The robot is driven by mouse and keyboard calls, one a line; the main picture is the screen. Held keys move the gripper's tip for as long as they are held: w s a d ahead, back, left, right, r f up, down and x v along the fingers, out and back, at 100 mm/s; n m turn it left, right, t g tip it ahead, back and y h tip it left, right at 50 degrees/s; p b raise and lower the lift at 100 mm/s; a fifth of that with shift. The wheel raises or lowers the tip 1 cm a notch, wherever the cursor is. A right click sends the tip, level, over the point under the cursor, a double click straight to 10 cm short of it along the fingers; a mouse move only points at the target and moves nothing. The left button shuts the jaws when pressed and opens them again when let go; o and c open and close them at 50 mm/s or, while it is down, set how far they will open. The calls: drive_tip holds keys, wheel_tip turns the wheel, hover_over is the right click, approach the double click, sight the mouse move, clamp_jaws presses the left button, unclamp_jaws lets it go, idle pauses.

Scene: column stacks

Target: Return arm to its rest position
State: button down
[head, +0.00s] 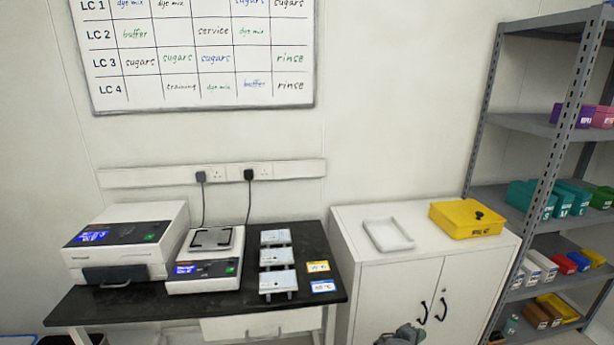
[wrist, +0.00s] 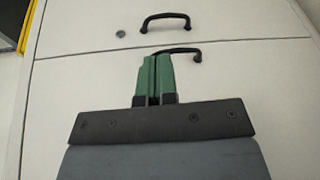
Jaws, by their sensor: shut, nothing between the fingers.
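My gripper (wrist: 154,78) shows in the wrist view with its two green fingers together and nothing between them. It faces the white cabinet (wrist: 85,75), whose black handle (wrist: 165,20) is beyond the fingertips. A second black handle (wrist: 178,50) is partly hidden behind the fingers. In the head view, part of my arm (head: 402,335) shows at the bottom edge, in front of the cabinet doors.
A black bench (head: 130,305) on the left holds lab instruments and a column rack (head: 277,262). The cabinet (head: 375,285) bears a white tray (head: 387,235) and a yellow box (head: 466,219). A grey shelf unit (head: 483,130) with coloured boxes stands at the right.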

drive_tip(key=s+f+m+g+y, duration=0.1)
drive_tip(key=s+g, duration=0.3)
drive_tip(key=s, duration=0.1)
drive_tip(key=s+a+r+m+y, duration=0.2)
drive_tip(key=s+a+r+y, duration=0.2)
drive_tip(key=s+a+r, duration=0.5)
drive_tip(key=s+a+r+m+y, duration=0.2)
drive_tip(key=s+a+r+y, duration=0.3)
drive_tip(key=r, duration=1.5)
drive_tip(key=s+a+r+m+t+y, duration=0.1)
drive_tip(key=s+a+r+y, duration=0.3)
drive_tip(key=s+a+r, duration=1)
drive_tip(key=shift+s+r+m+p, duration=0.2)
drive_tip(key=shift+r+m+p, duration=0.15)
drive_tip(key=shift+m, duration=0.35)
